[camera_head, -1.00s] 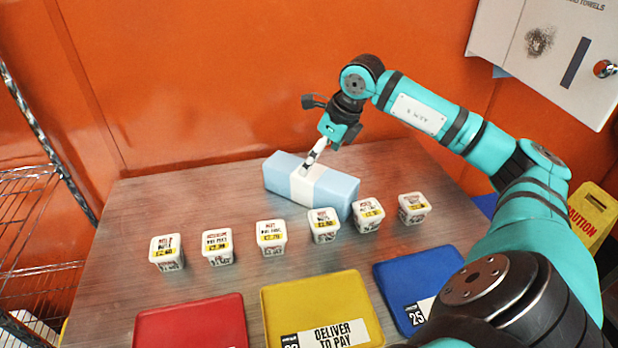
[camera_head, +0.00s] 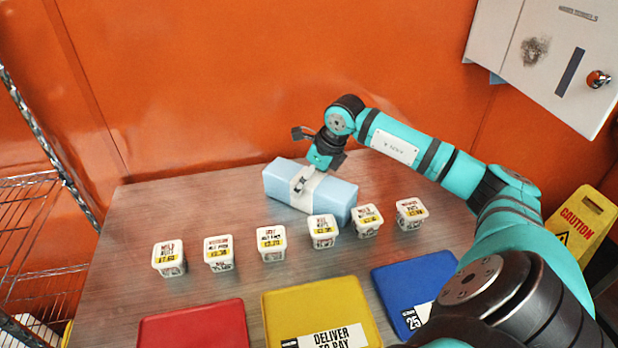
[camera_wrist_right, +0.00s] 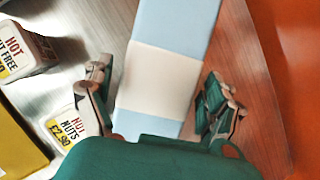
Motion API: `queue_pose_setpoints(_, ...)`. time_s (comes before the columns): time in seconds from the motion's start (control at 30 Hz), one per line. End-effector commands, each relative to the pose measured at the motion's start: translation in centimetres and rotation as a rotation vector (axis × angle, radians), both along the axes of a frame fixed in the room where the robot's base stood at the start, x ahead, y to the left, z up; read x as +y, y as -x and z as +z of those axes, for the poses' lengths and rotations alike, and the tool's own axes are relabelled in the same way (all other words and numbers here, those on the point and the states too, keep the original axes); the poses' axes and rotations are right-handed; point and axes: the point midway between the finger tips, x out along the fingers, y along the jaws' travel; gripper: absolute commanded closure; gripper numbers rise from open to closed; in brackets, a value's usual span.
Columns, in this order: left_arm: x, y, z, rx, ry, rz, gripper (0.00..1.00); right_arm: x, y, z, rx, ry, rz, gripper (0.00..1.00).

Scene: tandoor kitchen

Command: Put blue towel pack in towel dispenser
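The blue towel pack (camera_head: 336,195), a light blue block with a white paper band, lies on the metal table behind a row of small tubs. My right gripper (camera_head: 306,180) is over its banded middle. In the right wrist view, the fingers of my right gripper (camera_wrist_right: 158,85) are spread on either side of the pack (camera_wrist_right: 172,25), with small gaps showing; contact cannot be told. The towel dispenser (camera_head: 530,75) is a pale wall box at the upper right with a dark slot, a smudge and a round knob. Light blue edges show beneath it. My left gripper is out of view.
Several white labelled tubs (camera_head: 271,243) stand in front of the pack. Red (camera_head: 195,325), yellow (camera_head: 320,300) and blue (camera_head: 412,285) mats lie along the near side. A yellow caution sign (camera_head: 580,228) stands at right, a wire rack (camera_head: 30,215) at left. The table's left back is clear.

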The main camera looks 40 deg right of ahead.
Motion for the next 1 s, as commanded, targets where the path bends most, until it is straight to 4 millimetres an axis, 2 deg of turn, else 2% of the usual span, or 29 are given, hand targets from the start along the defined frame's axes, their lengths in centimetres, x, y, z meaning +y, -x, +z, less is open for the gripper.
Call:
queue_pose_setpoints(0.07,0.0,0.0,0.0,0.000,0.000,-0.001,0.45,0.0,0.0,0.0,0.000,0.000,0.000,0.24)
queue_pose_setpoints(0.5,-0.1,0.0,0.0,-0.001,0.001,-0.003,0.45,0.0,0.0,0.2,-0.003,0.000,0.000,0.80)
queue_pose_setpoints(0.67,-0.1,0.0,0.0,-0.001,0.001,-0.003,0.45,0.0,-0.1,0.3,-0.003,0.000,0.000,0.80)
queue_pose_setpoints(0.77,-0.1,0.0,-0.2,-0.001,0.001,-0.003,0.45,0.0,-0.2,1.0,-0.006,0.000,0.000,0.80)
queue_pose_setpoints(1.0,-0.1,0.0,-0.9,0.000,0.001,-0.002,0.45,0.0,-0.2,5.6,-0.009,0.002,0.001,0.80)
